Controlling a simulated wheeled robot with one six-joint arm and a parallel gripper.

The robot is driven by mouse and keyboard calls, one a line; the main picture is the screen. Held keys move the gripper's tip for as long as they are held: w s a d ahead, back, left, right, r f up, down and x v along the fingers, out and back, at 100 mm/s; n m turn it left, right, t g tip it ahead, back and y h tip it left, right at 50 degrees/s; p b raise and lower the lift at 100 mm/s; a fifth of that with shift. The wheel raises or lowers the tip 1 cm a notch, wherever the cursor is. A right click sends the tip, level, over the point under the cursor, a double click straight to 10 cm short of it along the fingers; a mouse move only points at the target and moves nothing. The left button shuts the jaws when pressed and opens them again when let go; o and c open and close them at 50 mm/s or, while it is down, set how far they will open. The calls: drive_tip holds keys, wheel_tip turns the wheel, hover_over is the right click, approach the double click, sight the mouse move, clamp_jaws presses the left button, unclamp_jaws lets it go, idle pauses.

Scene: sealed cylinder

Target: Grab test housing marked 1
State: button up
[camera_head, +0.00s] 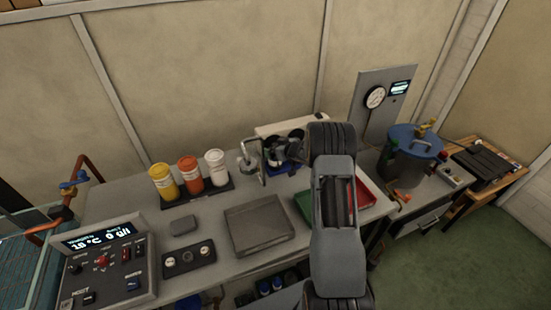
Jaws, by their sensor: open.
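My arm reaches over the workbench, and my gripper (284,153) is at its far end, small and dark, by a white rack (272,130) near the wall. My gripper is open. Dark round shapes (297,134) show in the rack beside my gripper, partly covered by my arm. I cannot read a mark 1 on any of them, so I cannot tell which thing is the test housing. A metal fixture (249,158) stands just left of my gripper. A blue part (281,169) shows under it.
Yellow (163,182), orange (190,174) and white (215,168) jars stand on a dark tray. Green and red bins (366,194) flank my arm. A control panel (103,262) is at left; a blue-lidded vessel (411,155) is at right.

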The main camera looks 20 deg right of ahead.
drive_tip(key=shift+c, duration=0.3)
drive_tip(key=shift+r, duration=0.1)
drive_tip(key=c, duration=1.6)
